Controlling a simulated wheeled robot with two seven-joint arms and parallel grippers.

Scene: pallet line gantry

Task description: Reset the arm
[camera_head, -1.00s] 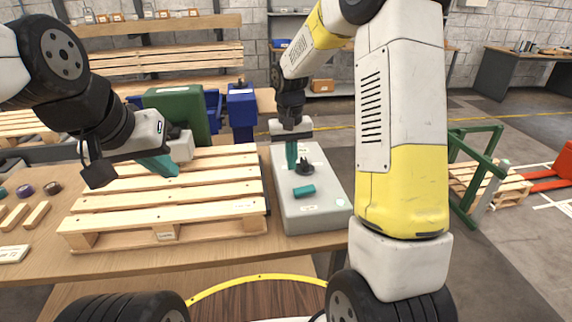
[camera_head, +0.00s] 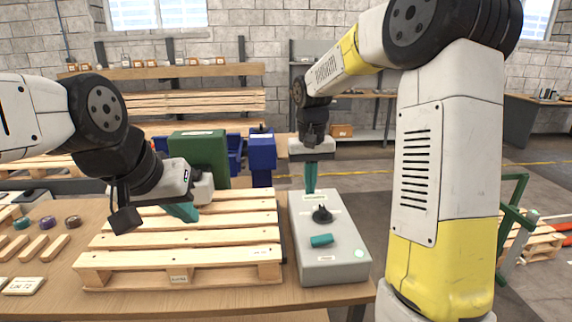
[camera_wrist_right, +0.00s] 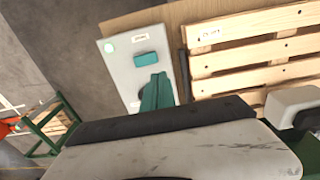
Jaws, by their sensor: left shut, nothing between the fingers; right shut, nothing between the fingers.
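My left gripper (camera_head: 181,211) is shut and empty, with its teal fingers just above the left part of the wooden pallet (camera_head: 178,255). My right gripper (camera_head: 310,180) is shut and empty, pointing down over the back of the grey control box (camera_head: 338,268). In the right wrist view its teal fingers (camera_wrist_right: 157,92) show in front of the box. The box carries a black knob (camera_head: 322,215) and a teal handle (camera_head: 321,240). I cannot tell whether the right fingertips touch the box.
A green bin (camera_head: 200,158) and blue bins (camera_head: 262,158) stand behind the pallet. Coloured rolls (camera_head: 47,222), wooden strips (camera_head: 31,248) and a label block (camera_head: 24,286) lie at the table's left. A green frame (camera_head: 512,220) stands on the floor at right.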

